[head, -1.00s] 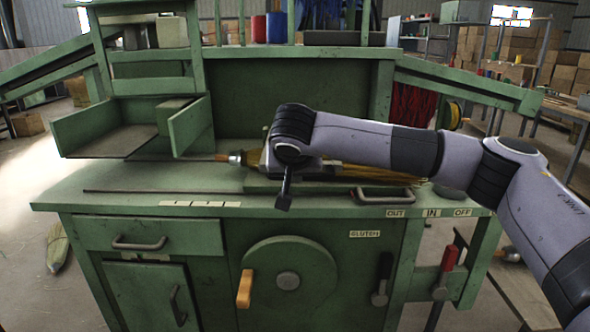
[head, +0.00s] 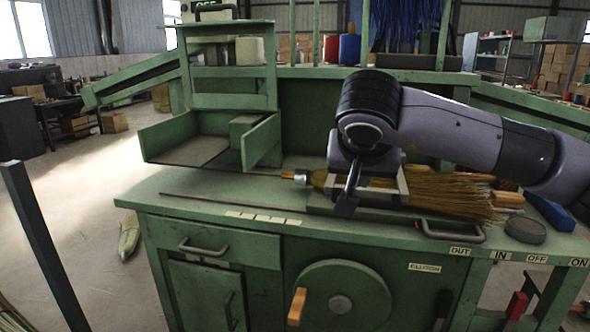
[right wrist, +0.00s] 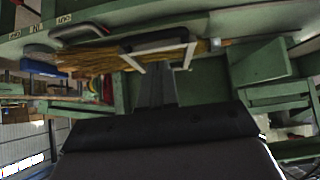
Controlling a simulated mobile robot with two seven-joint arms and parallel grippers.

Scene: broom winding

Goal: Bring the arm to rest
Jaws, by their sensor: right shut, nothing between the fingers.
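My right arm (head: 455,128) comes in from the right, bent over the green winding machine's bench. Its gripper (head: 347,207) points down, shut and empty, in front of the broom. The broom (head: 455,196) lies on the bench with its straw bristles to the right and a metal-ended handle to the left. In the right wrist view the broom (right wrist: 95,60) and bracket show beyond the gripper. I cannot tell how far apart the gripper and broom are. My left gripper is out of view.
A thin rod (head: 225,201) lies along the bench (head: 165,184). An open green tray (head: 195,150) stands back left. A handle (head: 450,232) and a dark round disc (head: 525,230) are at right. A handwheel (head: 340,300) is on the front.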

